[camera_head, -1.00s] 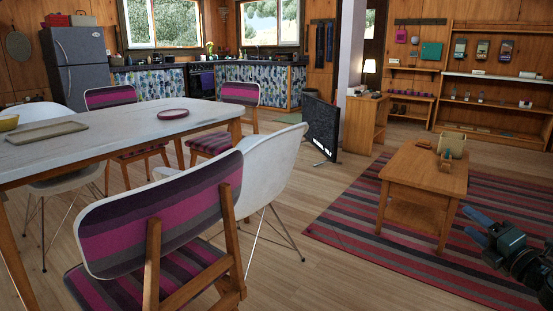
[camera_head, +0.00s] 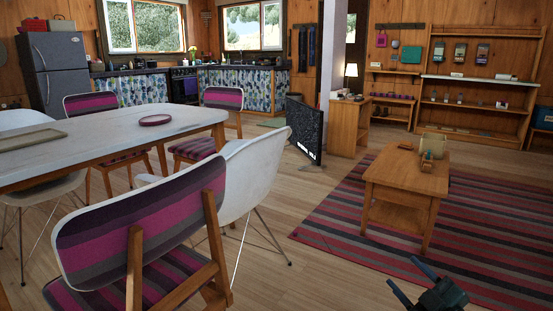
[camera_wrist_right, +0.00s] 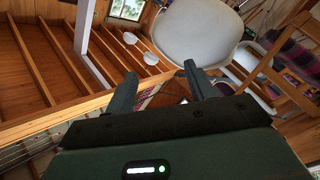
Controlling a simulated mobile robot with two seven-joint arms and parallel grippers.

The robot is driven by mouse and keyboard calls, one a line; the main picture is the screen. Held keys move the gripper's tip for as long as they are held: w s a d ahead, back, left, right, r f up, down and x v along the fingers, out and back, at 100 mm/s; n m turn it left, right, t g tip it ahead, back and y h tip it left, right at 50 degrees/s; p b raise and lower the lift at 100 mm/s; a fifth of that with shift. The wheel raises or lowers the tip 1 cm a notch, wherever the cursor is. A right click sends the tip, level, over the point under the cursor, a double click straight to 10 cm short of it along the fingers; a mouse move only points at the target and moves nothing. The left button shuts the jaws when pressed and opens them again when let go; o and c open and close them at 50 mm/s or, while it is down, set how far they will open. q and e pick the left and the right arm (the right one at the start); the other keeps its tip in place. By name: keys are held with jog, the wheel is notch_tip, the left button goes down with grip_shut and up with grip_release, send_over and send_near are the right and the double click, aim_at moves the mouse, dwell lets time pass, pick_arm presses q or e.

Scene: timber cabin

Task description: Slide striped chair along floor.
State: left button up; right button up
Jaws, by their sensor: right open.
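The nearest striped chair (camera_head: 140,237), with a pink, purple and grey back and seat on a wooden frame, stands upright at the lower left in the head view, its back toward me. Two similar striped chairs, one at the left (camera_head: 92,103) and one at the right (camera_head: 222,98), stand beyond the table. My right gripper (camera_head: 411,281) is open and empty at the bottom right, well right of the near chair and apart from it. In the wrist view my right gripper (camera_wrist_right: 159,76) has nothing between its fingers; a wooden chair frame (camera_wrist_right: 285,82) shows at the right. My left gripper is out of view.
A white shell chair (camera_head: 255,185) stands just right of the near striped chair, beside the white table (camera_head: 100,140). A wooden coffee table (camera_head: 405,178) stands on the striped rug (camera_head: 345,235). Bare floor (camera_head: 290,275) lies between chairs and rug.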

jog(key=s+a+f+m+g+y, duration=0.1)
jog(key=s+a+y, duration=0.2)
jog(key=s+a, duration=1)
jog(key=s+a+r+m+t+y, duration=0.15)
jog(key=s+a+r+m, duration=0.25)
jog(key=s+a+r, duration=0.4)
pick_arm(q)
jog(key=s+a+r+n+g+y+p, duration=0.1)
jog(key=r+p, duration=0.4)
jog(key=p, duration=1.3)
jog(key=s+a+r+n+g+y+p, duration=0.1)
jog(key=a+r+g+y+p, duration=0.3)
jog(key=p, duration=1.5)
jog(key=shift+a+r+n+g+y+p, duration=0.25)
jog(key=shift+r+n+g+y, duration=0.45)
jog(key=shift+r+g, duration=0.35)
pick_arm(e)
jog(key=s+d+r+m+g+h, duration=0.1)
jog(key=d+r+m+g+h, duration=0.2)
jog(key=r+g+h, duration=0.3)
jog(key=shift+s+d+r+m+g, duration=0.3)
jog(key=shift+d+r+g, duration=0.5)
jog(key=shift+r, duration=1.25)
